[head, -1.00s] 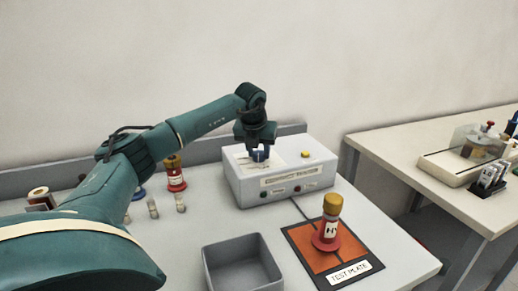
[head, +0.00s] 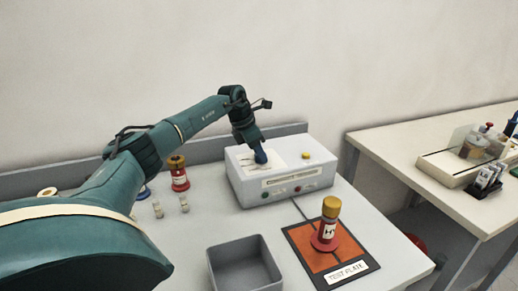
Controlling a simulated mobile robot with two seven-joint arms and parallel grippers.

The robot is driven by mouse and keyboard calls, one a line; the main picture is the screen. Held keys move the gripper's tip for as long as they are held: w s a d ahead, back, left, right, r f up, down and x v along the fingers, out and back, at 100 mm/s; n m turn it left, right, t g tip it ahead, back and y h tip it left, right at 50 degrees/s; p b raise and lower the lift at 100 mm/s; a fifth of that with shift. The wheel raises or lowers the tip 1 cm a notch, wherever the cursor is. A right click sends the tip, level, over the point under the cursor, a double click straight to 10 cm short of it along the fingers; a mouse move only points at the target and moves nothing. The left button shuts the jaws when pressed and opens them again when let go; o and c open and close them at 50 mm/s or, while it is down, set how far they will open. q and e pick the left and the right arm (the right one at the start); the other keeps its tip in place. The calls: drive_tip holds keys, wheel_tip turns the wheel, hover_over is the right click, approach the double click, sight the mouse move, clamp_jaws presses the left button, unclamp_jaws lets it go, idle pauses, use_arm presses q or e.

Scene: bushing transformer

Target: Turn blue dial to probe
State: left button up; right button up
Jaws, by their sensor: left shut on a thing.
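The blue dial (head: 260,156) sits on top of the white tester box (head: 282,180), at its left part. My left gripper (head: 257,146) points down over the box and is shut on the blue dial. The gripper is turned and hides part of the dial and of the white printed scale around it. I cannot read which mark the dial points at. My right gripper is not in view.
A yellow button (head: 306,155) is on the box's right top. A red bushing with a yellow cap (head: 328,222) stands on the orange test plate (head: 299,239). A grey bin (head: 243,266) is in front. Another red bushing (head: 179,173) and small pale parts (head: 158,209) stand left.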

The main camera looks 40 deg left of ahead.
use_arm(q)
drive_tip(key=m, duration=0.2)
drive_tip(key=shift+w+m+g+h, duration=0.1)
drive_tip(key=shift+m+g+h, duration=0.2)
drive_tip(key=shift+m+h, duration=0.1)
drive_tip(key=shift+a+m+g+h+b, duration=0.1)
drive_tip(key=shift+m+g+h+b, duration=0.25)
drive_tip(key=shift+m, duration=0.55)
drive_tip(key=shift+m+b, duration=0.5)
drive_tip(key=shift+m, duration=0.5)
drive_tip(key=shift+m+g+b, duration=0.3)
drive_tip(key=shift+g+b, duration=0.05)
drive_tip(key=shift+b, duration=0.2)
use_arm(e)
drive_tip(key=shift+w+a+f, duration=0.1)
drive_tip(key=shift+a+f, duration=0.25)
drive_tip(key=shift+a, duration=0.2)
use_arm(q)
drive_tip(key=shift+h, duration=0.25)
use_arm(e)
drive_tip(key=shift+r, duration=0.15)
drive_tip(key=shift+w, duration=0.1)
use_arm(q)
drive_tip(key=o, duration=1)
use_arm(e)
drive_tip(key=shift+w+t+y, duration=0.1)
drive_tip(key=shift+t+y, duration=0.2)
use_arm(q)
drive_tip(key=shift+r, duration=0.1)
